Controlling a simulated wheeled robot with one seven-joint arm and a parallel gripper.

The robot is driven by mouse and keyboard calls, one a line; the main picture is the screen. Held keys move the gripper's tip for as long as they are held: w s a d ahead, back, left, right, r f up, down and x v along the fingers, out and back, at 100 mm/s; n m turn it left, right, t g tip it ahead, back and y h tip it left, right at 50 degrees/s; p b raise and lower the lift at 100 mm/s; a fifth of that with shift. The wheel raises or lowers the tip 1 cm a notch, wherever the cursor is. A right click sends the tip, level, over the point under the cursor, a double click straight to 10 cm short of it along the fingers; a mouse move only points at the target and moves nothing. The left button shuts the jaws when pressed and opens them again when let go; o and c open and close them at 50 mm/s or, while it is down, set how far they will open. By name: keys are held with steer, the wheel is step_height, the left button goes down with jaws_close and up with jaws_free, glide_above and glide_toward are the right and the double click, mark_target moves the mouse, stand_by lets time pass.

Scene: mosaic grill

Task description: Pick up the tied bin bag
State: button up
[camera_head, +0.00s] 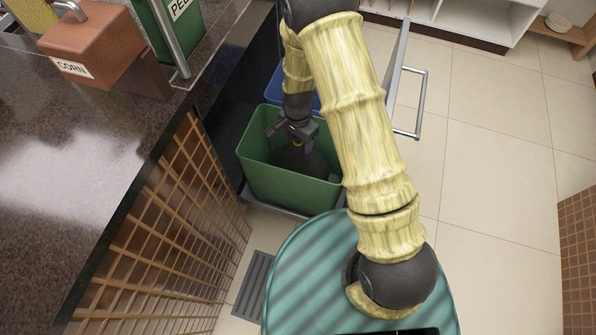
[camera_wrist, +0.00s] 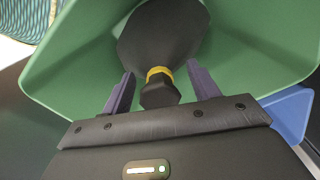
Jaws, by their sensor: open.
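The tied bin bag (camera_wrist: 160,40) is dark, with a yellow tie (camera_wrist: 159,73) around its neck and a dark knob-like top. It sits inside the green bin (camera_head: 290,188), and in the head view the dark bag (camera_head: 298,163) shows partly below my gripper. My gripper (camera_head: 296,138) reaches down into the bin's mouth. In the wrist view my gripper (camera_wrist: 160,90) is open, with one purple-grey finger on each side of the bag's neck. Gaps show between the fingers and the neck. The bag's lower part is hidden.
A blue bin (camera_head: 275,88) stands right behind the green one, in a pulled-out drawer with a metal handle (camera_head: 420,105). The dark counter (camera_head: 75,150) with a corn box (camera_head: 88,45) is at the left. Tiled floor (camera_head: 490,150) is clear at the right.

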steer(key=shift+c, duration=0.4)
jaws_close()
steer(key=shift+r, duration=0.1)
step_height(320, 180, up, 10)
steer(key=p, duration=0.2)
steer(key=shift+p, duration=0.3)
stand_by(0.6)
